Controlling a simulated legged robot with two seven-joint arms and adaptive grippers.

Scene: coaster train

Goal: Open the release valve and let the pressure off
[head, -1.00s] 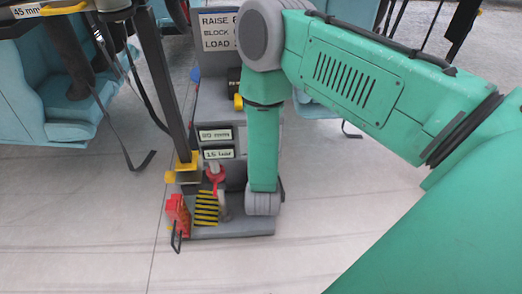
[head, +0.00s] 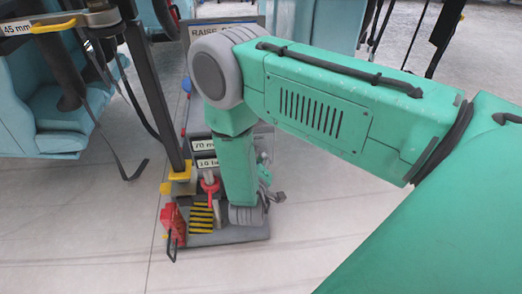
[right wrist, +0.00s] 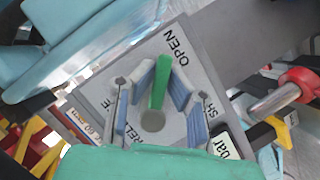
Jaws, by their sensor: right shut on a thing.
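The release valve's green lever (right wrist: 159,84) stands on a grey plate (right wrist: 200,62) in the right wrist view. The plate is lettered OPEN, SHUT and RELEASE, the last two partly covered. The lever points towards the word OPEN. My right gripper (right wrist: 161,75) has its blue-padded fingers on both sides of the lever and is shut on it. In the head view my right arm covers most of the valve area. Two displays (head: 206,145) on the grey unit read 70 mm and about 10 bar, partly cut off by my arm. My left gripper is not in view.
A red-handled part (head: 210,187) and a black-and-yellow striped pad (head: 201,215) sit beside my right arm on the unit's base. A red block (head: 172,222) stands at its left edge. Teal seats (head: 55,105) are at the left. The floor in front is clear.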

